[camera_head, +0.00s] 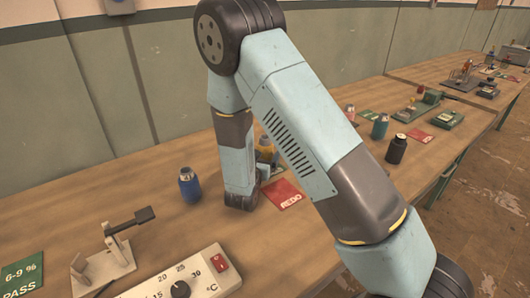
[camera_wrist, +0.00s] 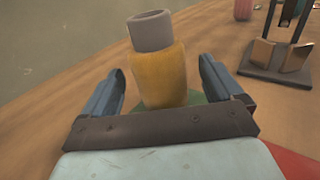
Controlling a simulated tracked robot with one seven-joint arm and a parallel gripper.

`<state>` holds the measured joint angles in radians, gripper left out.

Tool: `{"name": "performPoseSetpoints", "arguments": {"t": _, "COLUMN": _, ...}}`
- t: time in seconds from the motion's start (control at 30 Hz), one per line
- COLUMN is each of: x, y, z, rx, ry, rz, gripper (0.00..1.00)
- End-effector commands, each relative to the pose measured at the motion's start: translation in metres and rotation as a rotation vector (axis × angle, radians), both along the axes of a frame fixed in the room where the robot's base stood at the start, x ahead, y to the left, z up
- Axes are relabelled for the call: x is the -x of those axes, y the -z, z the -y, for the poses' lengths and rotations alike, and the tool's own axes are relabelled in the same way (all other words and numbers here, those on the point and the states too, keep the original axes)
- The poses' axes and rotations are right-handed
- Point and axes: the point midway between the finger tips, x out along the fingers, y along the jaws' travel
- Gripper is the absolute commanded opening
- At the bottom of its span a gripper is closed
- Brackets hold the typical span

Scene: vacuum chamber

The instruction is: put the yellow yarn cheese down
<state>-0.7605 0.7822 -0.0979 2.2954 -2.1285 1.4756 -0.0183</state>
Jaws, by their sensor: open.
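The yellow yarn cheese (camera_wrist: 158,76) stands upright, a yellow body on a grey tube, between the two fingers of my open gripper (camera_wrist: 163,84) in the wrist view. A gap shows on each side of it. Its lower part is hidden by the gripper body. A patch of green (camera_wrist: 198,97) shows by its base.
A blue cheese (camera_head: 190,185) stands to the left on the wooden bench (camera_head: 130,205). A red card (camera_head: 283,194) lies close to my wrist. A dial box (camera_head: 185,280) and a small metal stand (camera_head: 105,262) are in front. A black cheese (camera_head: 396,150) stands right of my arm.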

Motion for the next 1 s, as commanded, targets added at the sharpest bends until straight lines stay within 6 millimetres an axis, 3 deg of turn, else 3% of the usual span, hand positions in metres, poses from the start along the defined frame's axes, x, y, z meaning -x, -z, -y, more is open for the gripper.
{"name": "performPoseSetpoints", "arguments": {"t": 0.3, "x": 0.058, "y": 0.0, "z": -0.02, "rx": 0.0, "ry": -0.002, "rz": 0.0, "gripper": 0.93}}
{"name": "performPoseSetpoints", "arguments": {"t": 0.5, "x": 0.082, "y": 0.0, "z": -0.027, "rx": 0.0, "ry": 0.0, "rz": 0.001, "gripper": 0.93}}
{"name": "performPoseSetpoints", "arguments": {"t": 0.83, "x": 0.09, "y": -0.002, "z": -0.029, "rx": -0.003, "ry": 0.006, "rz": 0.002, "gripper": 0.93}}
{"name": "performPoseSetpoints", "arguments": {"t": 1.0, "x": 0.085, "y": -0.022, "z": -0.006, "rx": -0.046, "ry": 0.096, "rz": 0.014, "gripper": 0.93}}
